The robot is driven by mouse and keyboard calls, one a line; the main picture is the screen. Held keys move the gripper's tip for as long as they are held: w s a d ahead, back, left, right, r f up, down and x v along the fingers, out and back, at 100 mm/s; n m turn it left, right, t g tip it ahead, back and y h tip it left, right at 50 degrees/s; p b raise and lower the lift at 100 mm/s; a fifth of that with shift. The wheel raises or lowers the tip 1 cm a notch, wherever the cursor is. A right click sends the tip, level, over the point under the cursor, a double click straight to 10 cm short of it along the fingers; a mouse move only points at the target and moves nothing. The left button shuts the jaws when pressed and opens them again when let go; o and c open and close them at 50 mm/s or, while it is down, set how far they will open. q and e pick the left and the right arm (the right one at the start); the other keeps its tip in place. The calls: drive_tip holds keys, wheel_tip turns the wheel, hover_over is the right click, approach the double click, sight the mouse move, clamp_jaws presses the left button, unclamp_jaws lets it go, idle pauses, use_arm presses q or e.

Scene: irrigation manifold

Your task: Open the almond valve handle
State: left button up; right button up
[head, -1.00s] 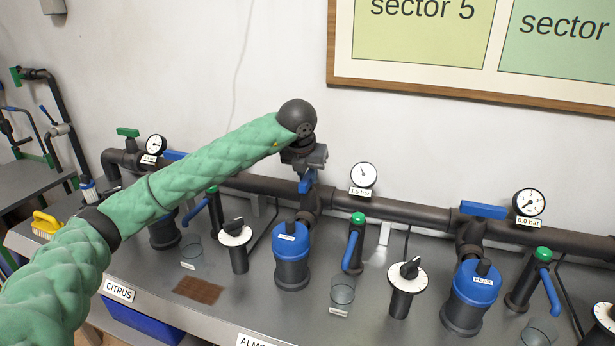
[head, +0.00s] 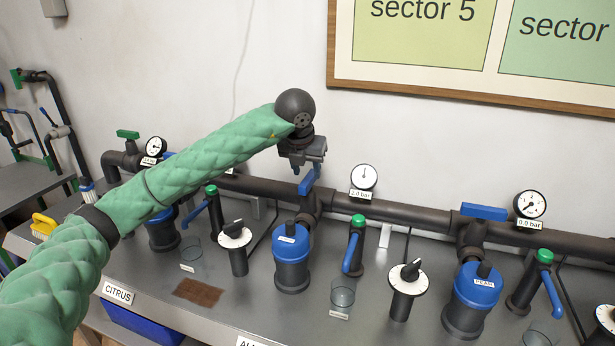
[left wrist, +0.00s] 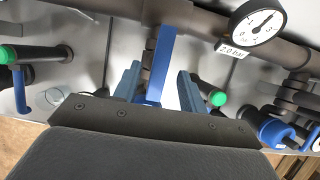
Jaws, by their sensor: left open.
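The almond valve handle (head: 308,183) is a blue lever on the dark pipe, above a blue-capped filter. In the left wrist view the handle (left wrist: 160,62) runs lengthwise across the pipe, between my two blue-grey fingers. My left gripper (head: 313,166) is open just above and around the handle, with a gap visible at the fingers. It also shows in the left wrist view (left wrist: 158,80). The gripper partly hides the handle in the head view. The almond gauge (head: 364,177) reads 2.0 bar. My right gripper is not in view.
The pear valve handle (head: 484,211) lies along the pipe, and its gauge (head: 530,205) reads 0.0 bar. Green-topped taps, dial timers (head: 235,235) and glass cups stand on the grey bench (head: 250,300). The ALMOND label at the front edge is cut off.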

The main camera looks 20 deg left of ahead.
use_arm(q)
drive_tip(key=v, duration=0.3)
drive_tip(key=shift+s+r, duration=0.1)
drive_tip(key=shift+r, duration=0.2)
drive_tip(key=shift+s+r, duration=0.2)
drive_tip(key=shift+r, duration=0.35)
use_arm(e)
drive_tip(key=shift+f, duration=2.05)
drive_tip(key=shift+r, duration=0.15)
use_arm(q)
drive_tip(key=shift+r, duration=1.45)
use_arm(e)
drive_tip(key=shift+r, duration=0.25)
